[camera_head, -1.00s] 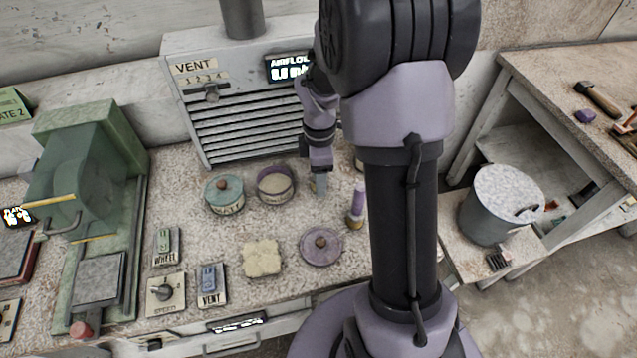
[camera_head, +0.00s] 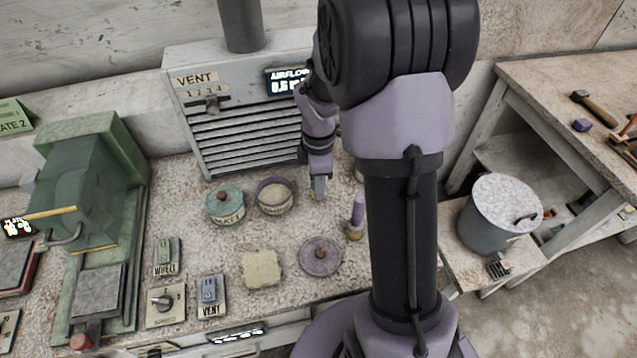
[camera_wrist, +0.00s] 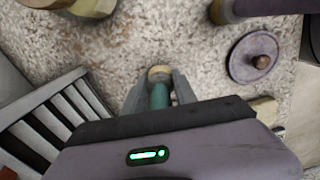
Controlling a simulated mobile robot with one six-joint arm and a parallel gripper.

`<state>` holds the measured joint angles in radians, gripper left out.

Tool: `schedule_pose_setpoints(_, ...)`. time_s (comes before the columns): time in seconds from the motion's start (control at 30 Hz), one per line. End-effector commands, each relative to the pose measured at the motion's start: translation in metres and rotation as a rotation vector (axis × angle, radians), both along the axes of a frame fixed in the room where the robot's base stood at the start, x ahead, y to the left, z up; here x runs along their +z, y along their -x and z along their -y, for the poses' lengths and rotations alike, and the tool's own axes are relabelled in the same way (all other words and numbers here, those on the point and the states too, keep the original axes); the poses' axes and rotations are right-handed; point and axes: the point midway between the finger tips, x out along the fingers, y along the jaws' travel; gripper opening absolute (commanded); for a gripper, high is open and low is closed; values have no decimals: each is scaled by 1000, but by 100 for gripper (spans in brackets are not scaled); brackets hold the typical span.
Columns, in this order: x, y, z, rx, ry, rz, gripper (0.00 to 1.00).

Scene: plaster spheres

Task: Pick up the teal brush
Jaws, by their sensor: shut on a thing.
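The teal brush (camera_wrist: 159,95) shows in the wrist view as a teal handle with a pale tan end. My gripper (camera_wrist: 158,88) has a finger on each side of it and is shut on it. The rest of the handle is hidden behind the gripper body. In the head view my gripper (camera_head: 318,188) points down over the speckled bench, in front of the vent unit. The brush cannot be made out there.
An upright purple-handled brush (camera_head: 356,215) stands right of my gripper. A purple lid (camera_head: 320,257) and a sponge (camera_head: 262,269) lie in front.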

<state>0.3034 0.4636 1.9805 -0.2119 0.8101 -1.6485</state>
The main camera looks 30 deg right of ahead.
Motion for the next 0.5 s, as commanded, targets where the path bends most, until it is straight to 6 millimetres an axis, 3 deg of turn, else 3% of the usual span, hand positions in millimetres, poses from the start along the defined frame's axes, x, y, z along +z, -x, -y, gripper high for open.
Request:
schedule_pose_setpoints(0.1,23,0,0,-1,0,1,0)
schedule_pose_setpoints(0.17,23,8,-3,0,0,-1,0)
schedule_pose_setpoints(0.37,28,53,-22,1,0,-1,0)
schedule_pose_setpoints(0.5,32,93,-39,1,0,-1,0)
